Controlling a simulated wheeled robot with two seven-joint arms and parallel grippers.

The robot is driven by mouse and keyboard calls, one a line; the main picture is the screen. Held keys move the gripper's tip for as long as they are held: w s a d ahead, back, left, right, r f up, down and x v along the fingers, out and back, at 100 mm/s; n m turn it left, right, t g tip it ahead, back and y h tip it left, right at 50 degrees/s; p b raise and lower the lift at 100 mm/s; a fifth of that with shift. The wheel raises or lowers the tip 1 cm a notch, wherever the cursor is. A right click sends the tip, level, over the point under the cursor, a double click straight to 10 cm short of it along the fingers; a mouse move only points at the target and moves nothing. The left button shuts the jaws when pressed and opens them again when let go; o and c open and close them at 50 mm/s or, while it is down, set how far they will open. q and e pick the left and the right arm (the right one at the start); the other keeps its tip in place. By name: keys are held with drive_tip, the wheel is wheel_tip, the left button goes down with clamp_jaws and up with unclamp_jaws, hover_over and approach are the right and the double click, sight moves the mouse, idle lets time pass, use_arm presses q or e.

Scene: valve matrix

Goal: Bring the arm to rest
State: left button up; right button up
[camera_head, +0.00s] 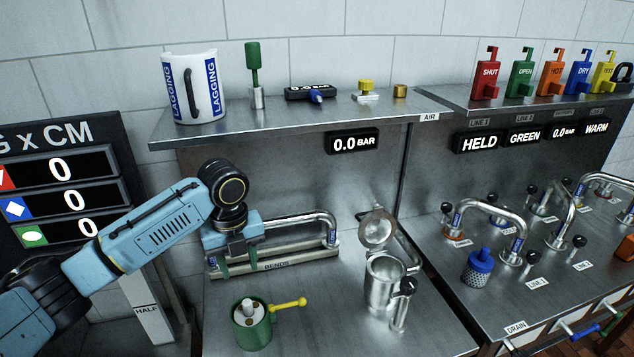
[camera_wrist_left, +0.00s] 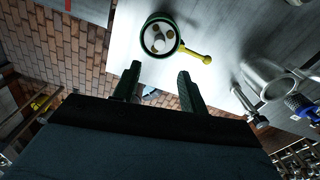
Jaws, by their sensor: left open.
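My left arm (camera_head: 150,235) comes in from the left in the head view. Its gripper (camera_head: 240,266) points down in front of the bends rack (camera_head: 285,266), over the left part of the lower bench. In the left wrist view its two dark green fingers (camera_wrist_left: 158,84) are spread apart with nothing between them. A green round pot with a yellow handle (camera_head: 252,325) stands on the bench in front of the gripper. It also shows beyond the fingertips in the left wrist view (camera_wrist_left: 160,38). My right gripper is in neither view.
A steel jug with an open lid (camera_head: 383,280) stands right of the gripper. Above is a shelf (camera_head: 330,113) with a lagging roll (camera_head: 194,88). A scoreboard (camera_head: 62,180) stands behind the arm at left. Pipes and a blue-topped part (camera_head: 478,268) occupy the right bench.

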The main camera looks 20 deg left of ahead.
use_arm(q)
drive_tip(key=s+d+f+n+t+h, duration=0.2)
drive_tip(key=s+d+f+n, duration=0.7)
drive_tip(key=s+d+f, duration=0.15)
drive_tip(key=s+a+n+t+y, duration=0.2)
drive_tip(key=s+a+n, duration=0.1)
drive_tip(key=s+n, duration=1.35)
wheel_tip(320, 180, down, 32)
drive_tip(key=s+g+b, duration=0.1)
drive_tip(key=g+b, duration=0.1)
drive_tip(key=b, duration=0.5)
drive_tip(key=s+a+f+b, duration=0.1)
drive_tip(key=s+f+b, duration=0.1)
drive_tip(key=s+f, duration=0.6)
drive_tip(key=s+a+f+g+b, duration=0.1)
drive_tip(key=s+a+f+b, duration=0.1)
drive_tip(key=s+f, duration=0.6)
wheel_tip(320, 180, down, 4)
drive_tip(key=shift+s+a+f+b, duration=0.1)
drive_tip(key=shift+s+a+b, duration=0.1)
drive_tip(key=shift+b, duration=0.55)
drive_tip(key=shift+c, duration=0.7)
drive_tip(key=shift+w, duration=0.15)
